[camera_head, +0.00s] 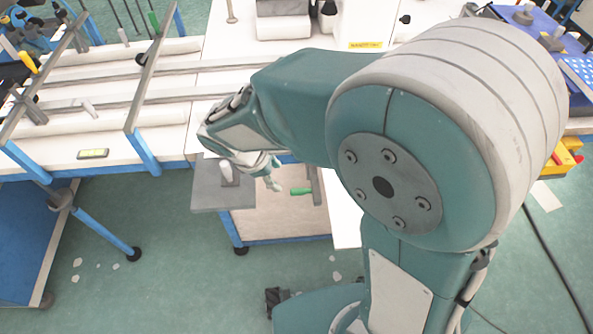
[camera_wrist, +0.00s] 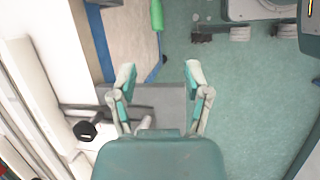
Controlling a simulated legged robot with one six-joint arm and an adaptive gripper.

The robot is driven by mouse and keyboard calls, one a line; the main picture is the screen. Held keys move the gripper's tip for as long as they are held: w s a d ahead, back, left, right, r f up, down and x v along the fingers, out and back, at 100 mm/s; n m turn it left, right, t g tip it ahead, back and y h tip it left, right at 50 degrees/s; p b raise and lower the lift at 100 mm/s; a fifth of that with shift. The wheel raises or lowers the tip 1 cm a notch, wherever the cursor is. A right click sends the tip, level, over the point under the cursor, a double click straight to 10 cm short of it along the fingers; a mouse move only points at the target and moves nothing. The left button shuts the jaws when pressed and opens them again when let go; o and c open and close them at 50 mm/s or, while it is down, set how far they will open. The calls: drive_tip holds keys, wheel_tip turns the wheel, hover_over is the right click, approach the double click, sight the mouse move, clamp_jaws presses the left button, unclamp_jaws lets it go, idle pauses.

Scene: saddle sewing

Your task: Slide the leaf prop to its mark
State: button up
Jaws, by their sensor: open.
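A grey flat leaf (camera_head: 215,199) sticks out from the table's front edge, with a short whitish post (camera_head: 227,171) standing on it. A green handle (camera_head: 300,191) sits beside a dark upright bar (camera_head: 316,186) to the right of the leaf. I cannot tell for sure which piece is the leaf prop, and I see no clear mark. My gripper (camera_head: 262,180) is above the leaf's right side. In the wrist view my gripper (camera_wrist: 160,74) is open and empty over the grey leaf (camera_wrist: 172,102); the post (camera_wrist: 143,123) shows low between the fingers. The green handle (camera_wrist: 157,15) is beyond the fingertips.
The white table (camera_head: 170,150) carries a blue-and-grey rail frame (camera_head: 146,90) at left. A black knob (camera_wrist: 85,130) is left of my gripper. Green floor (camera_head: 180,250) is open in front; yellow bins (camera_head: 565,158) stand at right.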

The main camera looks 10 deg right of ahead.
sight(294, 190)
drive_tip(key=shift+n, duration=0.3)
drive_tip(key=x, duration=1)
drive_tip(key=shift+w+f, duration=0.15)
drive_tip(key=shift+w, duration=0.1)
drive_tip(key=shift+w+d+f, duration=0.1)
drive_tip(key=shift+d+f, duration=0.2)
drive_tip(key=shift+f, duration=0.25)
drive_tip(key=shift+a, duration=0.1)
